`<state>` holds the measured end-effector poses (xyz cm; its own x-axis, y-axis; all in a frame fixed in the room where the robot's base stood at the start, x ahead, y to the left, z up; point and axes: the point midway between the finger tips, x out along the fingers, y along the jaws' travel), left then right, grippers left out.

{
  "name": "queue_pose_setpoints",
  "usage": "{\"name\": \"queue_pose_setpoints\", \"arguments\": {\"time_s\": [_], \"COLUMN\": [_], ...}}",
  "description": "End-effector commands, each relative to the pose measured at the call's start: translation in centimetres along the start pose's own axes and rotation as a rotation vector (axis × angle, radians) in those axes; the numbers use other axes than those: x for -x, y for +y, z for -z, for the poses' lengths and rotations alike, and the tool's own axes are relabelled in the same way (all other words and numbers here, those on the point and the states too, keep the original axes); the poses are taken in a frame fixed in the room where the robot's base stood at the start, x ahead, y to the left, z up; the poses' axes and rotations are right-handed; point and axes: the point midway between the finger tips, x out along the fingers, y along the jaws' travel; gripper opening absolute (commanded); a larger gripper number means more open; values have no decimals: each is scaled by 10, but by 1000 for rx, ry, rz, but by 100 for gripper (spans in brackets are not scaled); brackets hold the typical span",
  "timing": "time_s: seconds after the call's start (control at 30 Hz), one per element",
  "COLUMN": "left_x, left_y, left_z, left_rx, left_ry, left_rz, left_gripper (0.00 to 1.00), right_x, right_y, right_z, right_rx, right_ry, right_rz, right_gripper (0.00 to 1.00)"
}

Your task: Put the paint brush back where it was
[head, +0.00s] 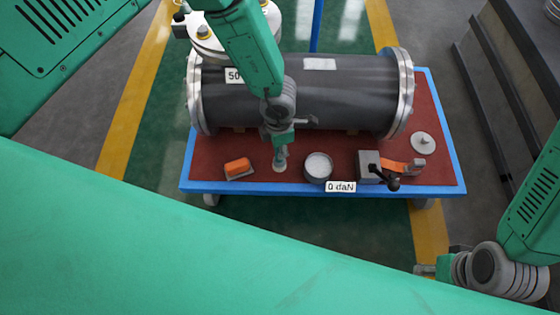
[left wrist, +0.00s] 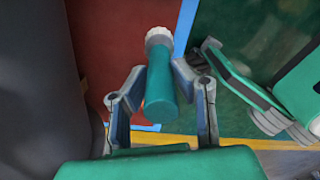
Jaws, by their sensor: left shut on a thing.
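My left gripper (head: 281,134) is shut on the paint brush and holds it above the red top of the blue-edged bench. In the left wrist view the brush (left wrist: 160,88) shows a teal handle between the two fingers and a pale round bristle end pointing away from me. In the head view the brush's pale lower end (head: 280,163) is close to the red surface; I cannot tell whether it touches. My right gripper (head: 428,269) is at the lower right, off the bench, and its finger opening is not clear.
On the bench are an orange block (head: 237,167), a round pot with white contents (head: 318,166), a grey box with a black lever (head: 369,166), an orange piece (head: 397,166) and a grey lid-like disc (head: 423,143). The large dark flanged shell (head: 335,95) lies behind them.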

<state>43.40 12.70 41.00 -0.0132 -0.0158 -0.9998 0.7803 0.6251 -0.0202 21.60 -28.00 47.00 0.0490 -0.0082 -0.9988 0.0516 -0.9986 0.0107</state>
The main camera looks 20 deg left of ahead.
Motion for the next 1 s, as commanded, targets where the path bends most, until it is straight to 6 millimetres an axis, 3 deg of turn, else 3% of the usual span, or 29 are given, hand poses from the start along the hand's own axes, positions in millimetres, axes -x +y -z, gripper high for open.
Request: {"name": "queue_pose_setpoints", "arguments": {"time_s": [0.4, 0.73, 0.77, 0.8, 1.0], "left_x": [-56, -57, -57, -56, -56], "left_y": [0, 1, 1, 1, 0], "left_z": [-2, -1, -1, -1, -1], "left_rx": [-1, -2, -2, -2, -2], "left_ry": [-1, -2, -1, -1, -1], "left_rz": [-2, -1, -1, -1, -2], "left_gripper": [0, 0, 24, 39, 42], "right_x": [-27, -26, -26, -26, -26], "right_y": [0, 0, 0, 0, 0], "right_z": [-2, -1, -1, -1, -1], "right_rx": [-1, 0, 0, 0, 0], "right_ry": [0, 0, 0, 0, 0], "right_rz": [0, 0, 0, 0, 0], "right_gripper": [40, 40, 40, 40, 40]}}
